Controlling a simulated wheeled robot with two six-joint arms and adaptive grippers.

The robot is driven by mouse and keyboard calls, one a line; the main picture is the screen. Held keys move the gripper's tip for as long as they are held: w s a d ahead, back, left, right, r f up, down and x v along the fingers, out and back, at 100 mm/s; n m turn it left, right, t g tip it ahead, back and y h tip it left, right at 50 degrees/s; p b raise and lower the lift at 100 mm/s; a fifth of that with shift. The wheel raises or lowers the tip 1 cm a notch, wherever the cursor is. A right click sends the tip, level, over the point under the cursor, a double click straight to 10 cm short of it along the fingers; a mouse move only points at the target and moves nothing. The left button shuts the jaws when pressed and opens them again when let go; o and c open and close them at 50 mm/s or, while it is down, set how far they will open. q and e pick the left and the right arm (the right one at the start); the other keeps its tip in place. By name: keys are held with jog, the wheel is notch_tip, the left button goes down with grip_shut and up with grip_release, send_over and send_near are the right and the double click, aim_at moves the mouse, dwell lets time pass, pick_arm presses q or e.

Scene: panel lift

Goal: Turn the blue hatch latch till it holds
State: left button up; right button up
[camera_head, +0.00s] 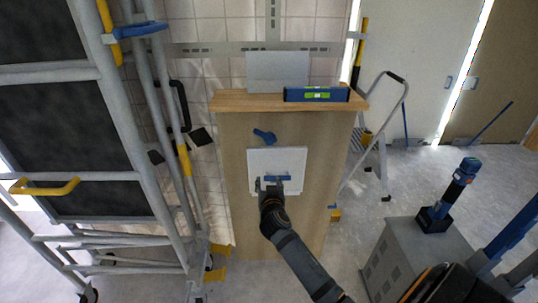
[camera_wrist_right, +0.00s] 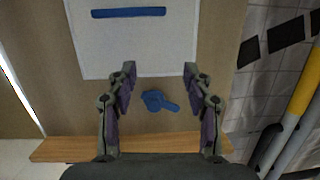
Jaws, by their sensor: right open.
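The blue hatch latch (camera_head: 265,135) is on the front of a wooden cabinet, just above a white hatch panel (camera_head: 255,160). Its short arm points up and left in the head view, away from the panel. The panel carries a blue bar handle (camera_head: 287,178). My right gripper (camera_head: 270,181) is in front of the panel's lower part. In the right wrist view, which is upside down, its two fingers are apart and empty (camera_wrist_right: 160,72). The latch (camera_wrist_right: 154,99) shows between them, with nothing touching it that I can see. My left gripper is out of view.
Scaffolding (camera_head: 120,110) stands left, a stepladder (camera_head: 384,140) right. A grey cabinet (camera_head: 412,255) stands at the lower right.

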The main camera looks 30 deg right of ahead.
aim_at(270, 141)
notch_tip(270, 141, up, 10)
jog(key=m+t+h, duration=0.1)
jog(key=m+h, duration=0.1)
jog(key=shift+t, duration=0.3)
jog(key=x, duration=1)
jog(key=shift+s+d+r, duration=0.1)
jog(key=shift+d, duration=0.4)
grip_shut()
